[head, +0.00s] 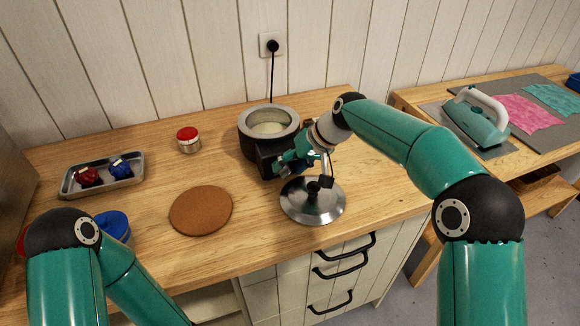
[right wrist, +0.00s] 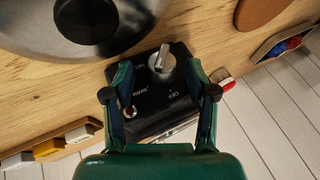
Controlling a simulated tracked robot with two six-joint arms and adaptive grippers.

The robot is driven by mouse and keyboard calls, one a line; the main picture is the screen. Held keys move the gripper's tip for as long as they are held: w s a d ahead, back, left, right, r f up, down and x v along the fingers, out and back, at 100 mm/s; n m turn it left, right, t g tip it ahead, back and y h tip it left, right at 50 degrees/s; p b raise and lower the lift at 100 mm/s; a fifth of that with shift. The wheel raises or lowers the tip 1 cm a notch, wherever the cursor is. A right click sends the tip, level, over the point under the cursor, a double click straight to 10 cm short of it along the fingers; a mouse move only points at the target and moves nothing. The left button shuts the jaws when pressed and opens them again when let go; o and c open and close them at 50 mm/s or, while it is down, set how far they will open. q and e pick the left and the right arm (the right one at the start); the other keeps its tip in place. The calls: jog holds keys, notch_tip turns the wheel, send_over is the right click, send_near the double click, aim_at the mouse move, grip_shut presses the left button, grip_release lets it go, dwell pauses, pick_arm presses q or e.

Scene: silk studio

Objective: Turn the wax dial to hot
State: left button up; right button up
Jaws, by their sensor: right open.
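The wax pot (head: 268,127) is a dark pot with a pale rim and pale contents. Its black control box (head: 267,158) faces the front and is partly hidden by my right gripper (head: 300,160). My right gripper (right wrist: 160,65) is open, with one fingertip on each side of the dial and visible gaps. Whether the fingers reach its depth is unclear. My left gripper is out of view.
A steel lid (head: 300,207) with a black knob lies just in front of the pot. A cork mat (head: 200,210), a red-topped jar (head: 188,140) and a metal tray (head: 75,188) with red and blue items stand left. An iron (head: 475,122) is on the right table.

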jog(key=v, duration=1)
jog(key=shift+d+r, duration=0.25)
jog(key=shift+r, duration=0.05)
